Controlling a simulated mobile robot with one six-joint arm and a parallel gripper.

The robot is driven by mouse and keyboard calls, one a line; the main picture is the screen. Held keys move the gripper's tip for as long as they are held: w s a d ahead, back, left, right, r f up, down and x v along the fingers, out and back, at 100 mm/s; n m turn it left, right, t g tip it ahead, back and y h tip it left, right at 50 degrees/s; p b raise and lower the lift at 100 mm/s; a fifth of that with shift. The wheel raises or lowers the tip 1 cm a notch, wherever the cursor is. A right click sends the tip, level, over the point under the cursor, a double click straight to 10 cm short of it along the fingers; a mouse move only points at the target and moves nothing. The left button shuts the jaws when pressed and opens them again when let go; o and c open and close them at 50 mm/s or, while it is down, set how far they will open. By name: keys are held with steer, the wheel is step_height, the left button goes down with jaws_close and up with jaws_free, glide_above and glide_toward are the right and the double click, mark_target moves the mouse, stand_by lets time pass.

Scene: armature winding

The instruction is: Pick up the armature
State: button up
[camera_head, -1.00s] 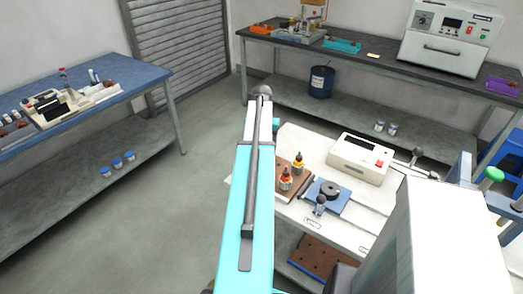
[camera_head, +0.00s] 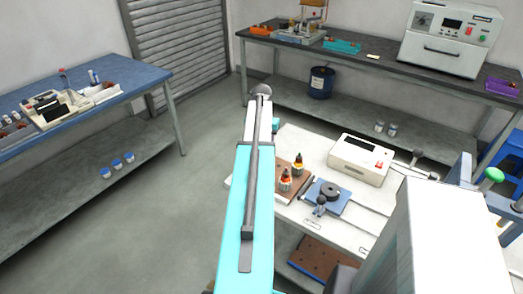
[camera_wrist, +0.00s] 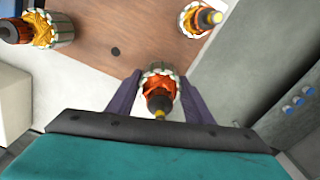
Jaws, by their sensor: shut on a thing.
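My gripper (camera_wrist: 160,79) is shut on an armature (camera_wrist: 160,92) in the wrist view. It has orange-copper windings, a pale slotted core and a dark shaft end with a yellow tip. One finger lies on each side of the core. Two more armatures stand on the brown board, one at the upper left (camera_wrist: 40,30) and one at the top right (camera_wrist: 198,18) of the wrist view. They also show in the head view, at the back (camera_head: 298,165) and in front (camera_head: 285,181). In the head view, my arm hides the gripper and the held armature.
The brown board (camera_head: 293,196) lies on a white bench (camera_head: 311,150). A blue fixture (camera_head: 326,204) with a dark round part and a white box (camera_head: 359,161) with a red button stand right of it. A blue-topped table (camera_head: 135,83) is at the left, with open floor between.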

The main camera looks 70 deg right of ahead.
steer(key=shift+r+b, duration=1)
steer(key=shift+r, duration=3.85)
steer(key=w+a+r+n+p, duration=0.15)
steer(key=w+a+n, duration=0.45)
steer(key=w+a, duration=0.85)
steer(key=w+a+r+n+p, duration=0.15)
steer(key=w+a+n, duration=0.35)
steer(key=w+a, duration=0.95)
steer(key=w+a+n+p, duration=0.1)
steer(key=w+a+n, duration=0.3)
steer(key=a, duration=0.8)
steer(key=w+a+r+n+p, duration=0.1)
steer(key=w+a+n, duration=0.3)
steer(key=a, duration=0.9)
steer(key=w+a+r+n+p, duration=0.1)
steer(key=w+a+n, duration=0.3)
steer(key=a, duration=0.9)
steer(key=shift+w+p, duration=0.3)
steer(key=shift+p, duration=0.5)
steer(key=shift+s+a, duration=0.1)
steer(key=shift+s, duration=0.05)
